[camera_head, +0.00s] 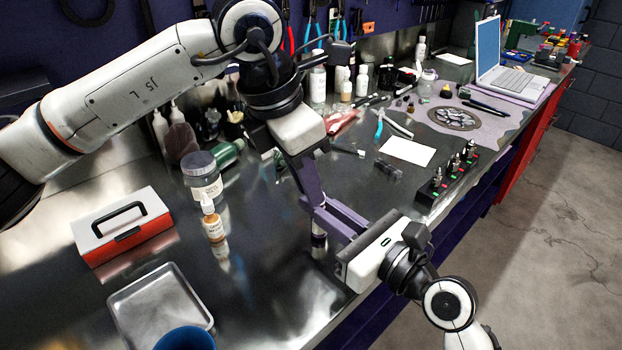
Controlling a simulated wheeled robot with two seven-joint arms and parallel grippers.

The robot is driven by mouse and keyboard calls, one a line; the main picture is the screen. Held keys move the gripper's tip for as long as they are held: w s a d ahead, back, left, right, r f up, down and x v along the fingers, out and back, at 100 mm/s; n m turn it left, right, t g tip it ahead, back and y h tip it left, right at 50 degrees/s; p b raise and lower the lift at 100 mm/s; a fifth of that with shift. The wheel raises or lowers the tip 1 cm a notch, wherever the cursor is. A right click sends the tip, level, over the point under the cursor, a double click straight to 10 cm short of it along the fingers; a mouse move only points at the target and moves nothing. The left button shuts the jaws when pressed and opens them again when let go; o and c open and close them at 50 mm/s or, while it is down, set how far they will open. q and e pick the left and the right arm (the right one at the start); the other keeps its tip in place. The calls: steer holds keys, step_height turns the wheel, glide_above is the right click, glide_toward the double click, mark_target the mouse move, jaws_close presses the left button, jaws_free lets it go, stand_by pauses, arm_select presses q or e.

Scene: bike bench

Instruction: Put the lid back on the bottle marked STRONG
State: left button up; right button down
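A small bottle (318,240) with a dark band stands below the finger ends, its upper part hidden by them. I cannot read its label, and I cannot make out STRONG on any bottle or find a loose lid. My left gripper (314,192) reaches down from above, its purple fingers seen nearly edge-on, so their gap and anything between them are hidden. My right gripper (317,203) reaches in from the lower right. Its two purple fingers run side by side to the same spot, over the bottle's top. I cannot tell whether they touch the bottle.
An amber dropper bottle (213,226) and a grey-lidded jar (203,183) stand to the left. A red-and-white toolbox (122,232), a metal tray (160,304) and a blue cup (186,339) lie nearer. A white card (407,151) and a black terminal block (437,187) are right of the fingers.

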arm_select(q)
steer(key=shift+w+d, duration=0.1)
steer(key=shift+w+d+f, duration=0.1)
steer(key=shift+f, duration=0.25)
arm_select(e)
steer(key=shift+s, duration=0.1)
steer(key=shift+r, duration=0.1)
arm_select(q)
steer(key=shift+d+f, duration=0.15)
steer(key=shift+f, duration=0.25)
arm_select(e)
steer(key=shift+a+r, duration=0.1)
arm_select(q)
steer(key=shift+r, duration=0.15)
steer(key=v, duration=0.3)
steer(key=shift+r, duration=0.35)
